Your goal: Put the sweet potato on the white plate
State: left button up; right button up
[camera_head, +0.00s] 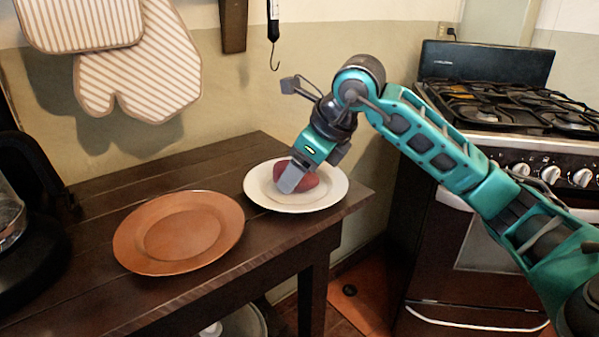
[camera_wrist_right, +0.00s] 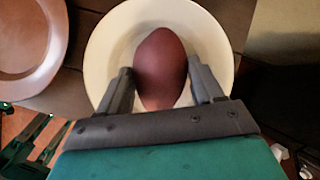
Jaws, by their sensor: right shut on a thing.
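The sweet potato (camera_head: 311,181) is reddish-brown and sits between the fingers of my right gripper (camera_head: 297,178), over the white plate (camera_head: 331,195). In the right wrist view the sweet potato (camera_wrist_right: 160,68) lies between the two fingers of the gripper (camera_wrist_right: 160,88), inside the outline of the white plate (camera_wrist_right: 102,45). My right gripper is shut on it and points down. I cannot tell whether the sweet potato touches the plate. The gripper hides part of it in the head view. My left gripper is not in view.
A brown plate (camera_head: 180,232) lies left of the white plate on the dark wooden table (camera_head: 105,200). The white plate is near the table's right end. A stove (camera_head: 490,150) stands to the right. Striped mitts (camera_head: 150,70) and a hook (camera_head: 274,40) hang on the wall.

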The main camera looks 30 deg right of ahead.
jog(key=o, duration=1.2)
jog(key=shift+c, duration=0.2)
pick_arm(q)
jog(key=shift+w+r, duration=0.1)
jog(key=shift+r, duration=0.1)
pick_arm(e)
jog(key=shift+r, duration=0.1)
jog(key=shift+s+d+r, duration=0.1)
jog(key=shift+s+r, duration=0.05)
jog(key=shift+r, duration=0.2)
pick_arm(q)
jog(key=p, duration=0.1)
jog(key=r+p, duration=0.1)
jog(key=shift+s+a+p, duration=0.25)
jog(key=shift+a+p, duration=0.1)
pick_arm(e)
jog(key=v, duration=1.1)
jog(key=shift+s, duration=0.15)
